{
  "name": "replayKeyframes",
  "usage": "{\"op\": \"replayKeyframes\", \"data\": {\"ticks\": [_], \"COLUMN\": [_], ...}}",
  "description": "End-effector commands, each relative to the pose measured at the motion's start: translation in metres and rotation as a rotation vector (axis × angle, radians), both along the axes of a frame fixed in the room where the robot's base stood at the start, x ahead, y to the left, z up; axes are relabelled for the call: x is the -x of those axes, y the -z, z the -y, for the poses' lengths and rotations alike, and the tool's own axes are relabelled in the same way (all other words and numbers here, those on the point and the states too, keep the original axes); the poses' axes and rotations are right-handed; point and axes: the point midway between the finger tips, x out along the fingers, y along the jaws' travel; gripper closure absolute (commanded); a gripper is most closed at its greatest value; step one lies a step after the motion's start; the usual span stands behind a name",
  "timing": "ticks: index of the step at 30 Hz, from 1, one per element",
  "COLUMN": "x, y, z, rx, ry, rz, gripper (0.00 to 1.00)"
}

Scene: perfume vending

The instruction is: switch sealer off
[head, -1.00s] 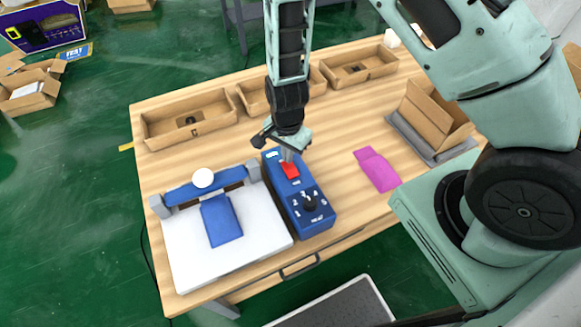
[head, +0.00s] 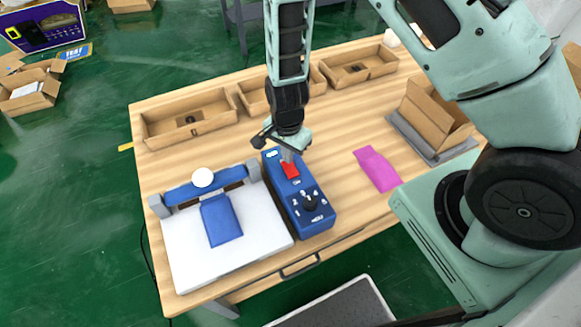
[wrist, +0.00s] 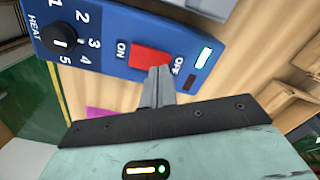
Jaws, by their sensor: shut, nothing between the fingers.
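The sealer's blue control box (head: 313,222) stands on the wooden table, with a red rocker switch (head: 290,170) on its top and a black heat knob (head: 310,203) nearer the front. The wrist view shows the red switch (wrist: 150,58) between the ON and OFF labels, and a lit pale green indicator (wrist: 204,57) beside OFF. My gripper (head: 288,156) is shut and empty, pointing down at the switch. In the wrist view its fingertips (wrist: 160,72) are at the switch's edge on the OFF side and seem to touch it. The white sealer bed (head: 190,255) with a blue pouch (head: 221,219) is left of the box.
Open cardboard trays (head: 190,117) line the table's back edge. A magenta pouch (head: 377,168) lies right of the box, and an open carton (head: 432,118) stands farther right. Bare wood lies between the box and the pouch.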

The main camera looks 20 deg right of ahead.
Motion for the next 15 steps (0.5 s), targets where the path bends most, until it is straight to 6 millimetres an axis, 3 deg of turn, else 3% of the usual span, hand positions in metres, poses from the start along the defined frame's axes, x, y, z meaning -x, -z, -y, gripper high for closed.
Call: {"op": "replayKeyframes", "data": {"ticks": [15], "x": [-0.0001], "y": [0.0081], "z": [-0.0001], "rx": [0.000], "ry": [0.000], "rz": [0.000], "gripper": [1.00]}}
